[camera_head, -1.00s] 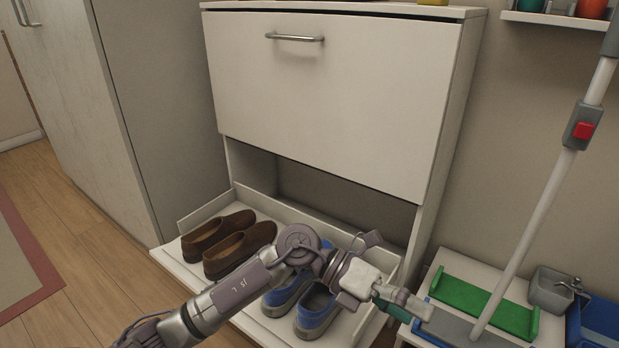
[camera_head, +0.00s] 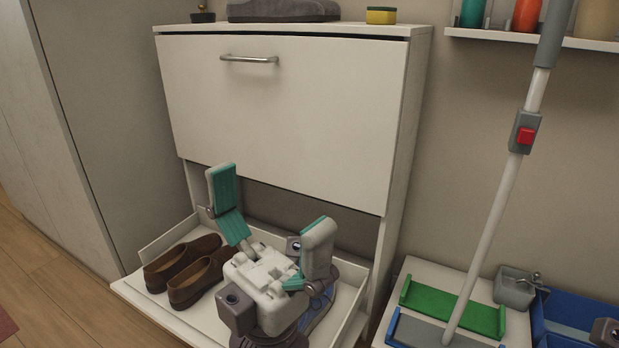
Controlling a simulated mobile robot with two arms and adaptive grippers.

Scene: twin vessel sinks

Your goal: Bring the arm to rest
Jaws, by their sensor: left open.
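My left gripper (camera_head: 270,198) is in the lower middle of the head view, with its fingers pointing up and away from me. Its two teal-padded fingers are spread wide and nothing is between them. It is in front of the lowered shoe compartment (camera_head: 150,293) of the white cabinet and covers part of it. The brown shoes (camera_head: 190,270) lie to the left of the gripper. Only a little of the blue shoes (camera_head: 322,312) shows behind the gripper and wrist.
The upper cabinet front (camera_head: 285,115) with its metal handle (camera_head: 249,59) is closed. At right, a mop (camera_head: 497,205) leans over a low table with a green tray (camera_head: 452,310).

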